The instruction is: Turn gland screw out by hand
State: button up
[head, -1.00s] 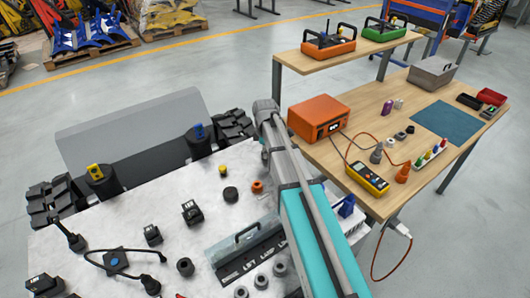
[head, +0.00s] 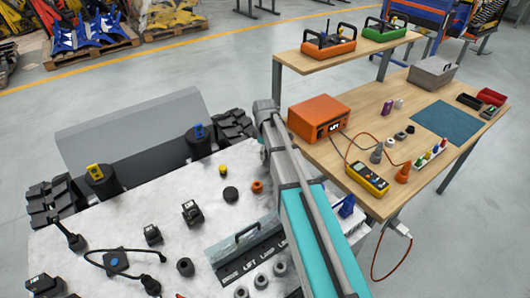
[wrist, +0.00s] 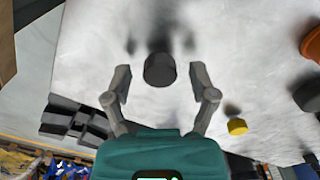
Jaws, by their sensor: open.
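A short dark grey cylinder (wrist: 160,70), which looks like the gland screw, stands up from a pale, smudged surface in the wrist view. My gripper (wrist: 163,81) is open, with one finger on each side of the cylinder. Small gaps show between the fingers and its sides, so it is not held. In the head view my arm crosses the right side of the pale panel and hides the gripper and this cylinder.
A yellow cap (wrist: 237,126), a black cap (head: 230,194) and an orange cap (head: 257,186) stand nearby on the pale panel (head: 190,265). Black tracks (head: 55,200) flank it. A wooden workbench (head: 345,200) with an orange box (head: 318,117) and a multimeter (head: 367,179) is at right.

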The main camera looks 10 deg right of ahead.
jog(key=m, duration=0.6)
jog(key=shift+m, duration=0.3)
jog(key=m, duration=0.6)
jog(key=shift+m, duration=1.8)
jog(key=m, duration=0.3)
jog(key=shift+m, duration=0.3)
jog(key=m, duration=0.6)
